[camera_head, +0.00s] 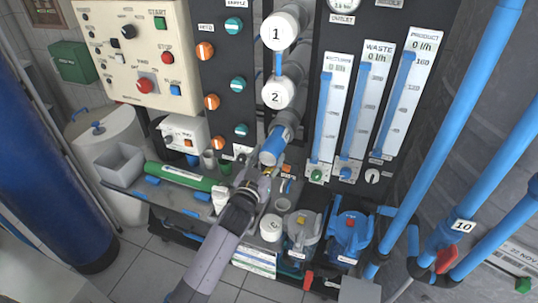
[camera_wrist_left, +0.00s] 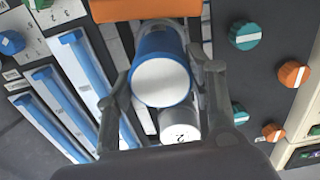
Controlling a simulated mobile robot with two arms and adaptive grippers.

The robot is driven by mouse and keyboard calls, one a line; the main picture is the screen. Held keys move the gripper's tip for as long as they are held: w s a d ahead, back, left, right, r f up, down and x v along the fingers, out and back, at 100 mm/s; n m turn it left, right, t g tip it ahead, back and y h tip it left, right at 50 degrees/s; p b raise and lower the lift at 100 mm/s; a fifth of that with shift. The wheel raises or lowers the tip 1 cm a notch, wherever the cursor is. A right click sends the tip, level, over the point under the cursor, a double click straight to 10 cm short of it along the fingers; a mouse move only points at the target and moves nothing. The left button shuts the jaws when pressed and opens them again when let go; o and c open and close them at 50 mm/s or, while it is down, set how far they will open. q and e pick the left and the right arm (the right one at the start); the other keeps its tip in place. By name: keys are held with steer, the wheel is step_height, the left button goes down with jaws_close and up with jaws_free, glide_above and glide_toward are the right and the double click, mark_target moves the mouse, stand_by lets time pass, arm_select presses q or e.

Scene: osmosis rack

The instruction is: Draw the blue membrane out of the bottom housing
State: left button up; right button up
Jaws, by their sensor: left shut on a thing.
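The blue membrane (camera_head: 272,148) sticks out of the open front of the grey bottom housing (camera_head: 287,120), below the housings capped 1 and 2. In the left wrist view, the blue membrane (camera_wrist_left: 160,45) shows its round white end face towards me. My left gripper (camera_head: 264,168) is at the membrane's near end. Its fingers also show in the left wrist view (camera_wrist_left: 165,95), one on each side of the membrane, shut on it. How much of the membrane is still inside the housing is hidden. My right gripper is not in view.
The capped housing 2 (camera_head: 278,93) is just above. Flow meters (camera_head: 369,100) stand to the right, with a knob panel (camera_head: 222,70) to the left. The bench below holds a green cylinder (camera_head: 180,177), a white cap (camera_head: 271,226) and blue pump-like parts (camera_head: 348,235).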

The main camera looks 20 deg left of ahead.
arm_select(q)
steer(key=shift+s+p, duration=0.55)
steer(key=shift+s, duration=0.9)
